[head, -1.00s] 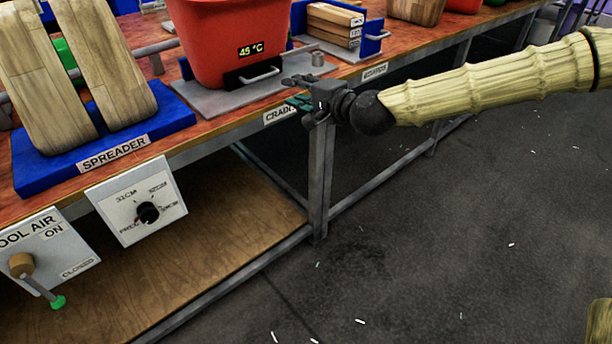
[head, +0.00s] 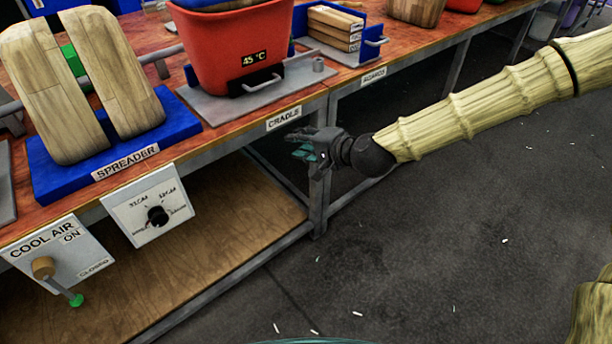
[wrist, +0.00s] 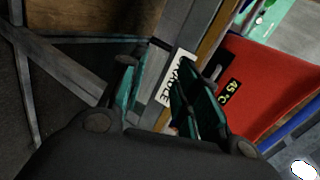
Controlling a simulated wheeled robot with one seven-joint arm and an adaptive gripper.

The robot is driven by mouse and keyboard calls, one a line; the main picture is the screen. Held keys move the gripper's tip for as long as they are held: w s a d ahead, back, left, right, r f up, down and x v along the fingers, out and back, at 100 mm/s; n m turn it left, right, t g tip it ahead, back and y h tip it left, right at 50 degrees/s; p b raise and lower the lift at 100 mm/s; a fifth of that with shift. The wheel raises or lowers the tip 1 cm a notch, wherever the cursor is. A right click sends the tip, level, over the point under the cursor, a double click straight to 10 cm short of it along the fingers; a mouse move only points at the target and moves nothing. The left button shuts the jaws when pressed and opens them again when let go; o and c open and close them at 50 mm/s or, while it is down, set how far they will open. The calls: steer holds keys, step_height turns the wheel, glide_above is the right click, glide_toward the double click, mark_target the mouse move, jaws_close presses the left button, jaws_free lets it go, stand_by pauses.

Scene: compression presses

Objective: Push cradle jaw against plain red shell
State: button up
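The plain red shell (head: 222,48) stands upright on the grey cradle plate (head: 222,110) on the bench, with a "45 °C" display on its front. The dark cradle jaw (head: 238,86) with a silver handle (head: 264,83) is at the shell's front foot; I cannot tell if they touch. My gripper (head: 302,148) is off the bench's front edge, below and right of the "CRADLE" label, apart from the jaw and handle. In the wrist view my gripper (wrist: 165,92) has its teal fingers spread and nothing between them. The red shell (wrist: 262,82) is right of the fingers there; the jaw is not clear.
A blue spreader (head: 180,118) with wooden boards stands left of the cradle. A blue board rack (head: 345,58) stands to its right. A dial panel (head: 150,205) and cool-air lever (head: 45,268) hang off the bench front.

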steer(key=s+f+n+g+h+p, duration=0.1)
steer(key=s+f+g+p, duration=0.1)
steer(key=s+f+p, duration=0.3)
step_height(320, 180, down, 2)
steer(key=shift+s+d+f+n+g, duration=0.1)
steer(key=shift+s+d+n+g, duration=0.2)
steer(key=shift+s, duration=0.6)
steer(key=s+d+f+n+g+h+p, duration=0.2)
steer(key=s+d+f+p, duration=0.1)
steer(key=s+f, duration=0.4)
steer(key=s+d+f+n+g+h+p, duration=0.1)
steer(key=s+d+f+g+p, duration=0.2)
steer(key=s, duration=0.7)
steer(key=s+d+f+n+g+h+p, duration=0.1)
steer(key=s+d+f+n+h+p, duration=0.1)
steer(key=s+d, duration=0.4)
steer(key=s+d+f+n+g+h+p, duration=0.1)
steer(key=s+d+n+h+p, duration=0.1)
steer(key=s+d, duration=0.4)
steer(key=s+p, duration=0.1)
steer(key=s, duration=0.2)
steer(key=shift+s+f+g, duration=0.3)
steer(key=shift+f, duration=0.1)
